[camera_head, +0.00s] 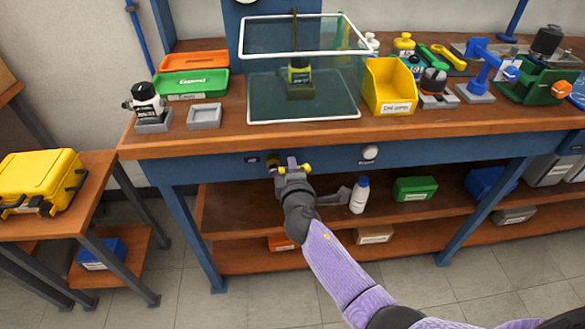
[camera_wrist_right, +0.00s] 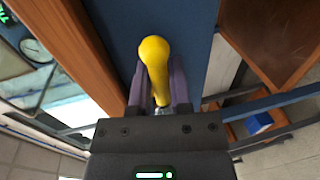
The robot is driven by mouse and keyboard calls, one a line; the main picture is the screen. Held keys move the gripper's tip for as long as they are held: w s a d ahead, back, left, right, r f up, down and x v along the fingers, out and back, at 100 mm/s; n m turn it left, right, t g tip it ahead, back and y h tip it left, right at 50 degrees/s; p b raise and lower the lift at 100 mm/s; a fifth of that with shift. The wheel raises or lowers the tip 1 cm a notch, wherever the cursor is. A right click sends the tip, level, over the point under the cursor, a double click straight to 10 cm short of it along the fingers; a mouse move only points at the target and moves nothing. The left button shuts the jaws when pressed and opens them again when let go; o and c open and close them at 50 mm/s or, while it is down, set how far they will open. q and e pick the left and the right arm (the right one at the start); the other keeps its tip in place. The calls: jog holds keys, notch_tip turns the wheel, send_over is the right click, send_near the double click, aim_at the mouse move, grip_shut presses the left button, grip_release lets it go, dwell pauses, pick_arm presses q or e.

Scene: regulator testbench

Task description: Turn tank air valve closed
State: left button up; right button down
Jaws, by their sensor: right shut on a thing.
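The tank air valve has a yellow handle (camera_head: 306,168) on the blue front rail of the workbench, under the tabletop. In the right wrist view the yellow handle (camera_wrist_right: 155,55) has a rounded end and stands between the two purple fingers. My right gripper (camera_head: 291,164) is shut on the handle; it also shows in the right wrist view (camera_wrist_right: 157,88). The gripper hides much of the valve body in the head view. A small brass-coloured part (camera_head: 272,163) shows just left of the gripper. My left gripper is not in view.
The wooden tabletop (camera_head: 225,139) overhangs the rail just above my gripper. A round white knob (camera_head: 370,152) sits on the rail to the right. A white bottle (camera_head: 359,195) and a green box (camera_head: 415,189) stand on the shelf below. A clear-walled tank (camera_head: 259,108) stands above.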

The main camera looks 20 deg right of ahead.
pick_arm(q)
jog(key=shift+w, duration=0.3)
pick_arm(e)
jog(key=c, duration=0.9)
grip_release()
jog(key=shift+o, duration=1)
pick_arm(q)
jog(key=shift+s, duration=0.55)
pick_arm(e)
jog(key=shift+o, duration=0.6)
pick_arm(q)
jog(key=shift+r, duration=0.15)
pick_arm(e)
jog(key=shift+s+r, duration=0.1)
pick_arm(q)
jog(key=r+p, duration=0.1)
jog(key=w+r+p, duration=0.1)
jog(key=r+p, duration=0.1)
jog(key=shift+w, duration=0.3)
pick_arm(e)
jog(key=v, duration=0.9)
jog(key=shift+s+a, duration=0.15)
jog(key=shift+s, duration=0.15)
